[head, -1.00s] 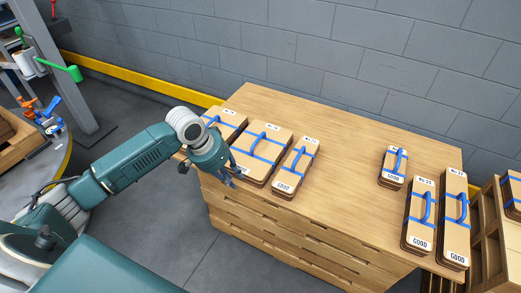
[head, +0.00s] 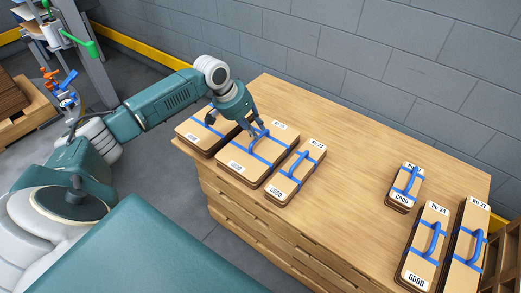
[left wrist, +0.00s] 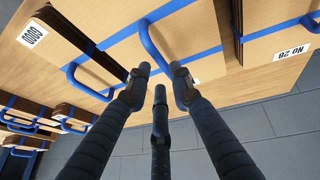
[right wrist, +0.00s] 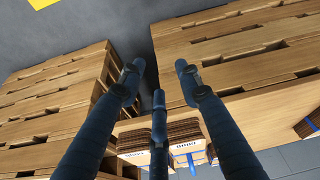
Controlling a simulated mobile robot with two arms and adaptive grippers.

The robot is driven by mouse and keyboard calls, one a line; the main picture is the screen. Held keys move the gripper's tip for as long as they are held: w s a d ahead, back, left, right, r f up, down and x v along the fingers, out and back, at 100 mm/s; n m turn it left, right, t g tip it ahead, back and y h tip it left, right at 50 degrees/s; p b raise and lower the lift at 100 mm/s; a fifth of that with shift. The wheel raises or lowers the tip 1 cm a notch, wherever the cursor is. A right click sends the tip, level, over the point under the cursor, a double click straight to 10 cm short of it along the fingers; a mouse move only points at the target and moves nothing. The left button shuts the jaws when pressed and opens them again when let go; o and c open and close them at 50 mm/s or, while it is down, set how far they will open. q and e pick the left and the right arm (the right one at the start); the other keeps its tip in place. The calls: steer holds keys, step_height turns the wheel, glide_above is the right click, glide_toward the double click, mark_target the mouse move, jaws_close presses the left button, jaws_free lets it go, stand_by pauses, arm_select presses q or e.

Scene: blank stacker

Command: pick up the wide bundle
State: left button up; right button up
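The wide bundle (head: 262,152) is a flat tan stack with blue straps and a blue handle. It lies on the wooden table (head: 340,180), between two other bundles in the left group. My left gripper (head: 257,131) is over it with its fingertips close to the handle. In the left wrist view the fingers (left wrist: 158,86) are spread open, and the bundle (left wrist: 195,40) and its blue handle show just beyond them. I cannot tell whether they touch. My right gripper (right wrist: 158,85) is open and empty, over slatted wood, and is not in the head view.
A bundle (head: 196,134), partly hidden by my left gripper, lies on the left. A narrower bundle (head: 289,182) lies close on the right. Three more bundles, one of them small (head: 401,190), are at the table's right end. The tabletop middle is clear. A grey wall (head: 350,60) stands behind.

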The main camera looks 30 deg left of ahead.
mark_target(259, 145)
arm_select(q)
steer(key=b+x, duration=0.1)
steer(key=x, duration=0.2)
steer(key=b+x, duration=0.1)
steer(key=x, duration=0.1)
steer(key=shift+s+f, duration=0.1)
steer(key=shift+f, duration=0.35)
steer(key=shift+s, duration=0.1)
jaws_close()
steer(key=shift+r, duration=0.1)
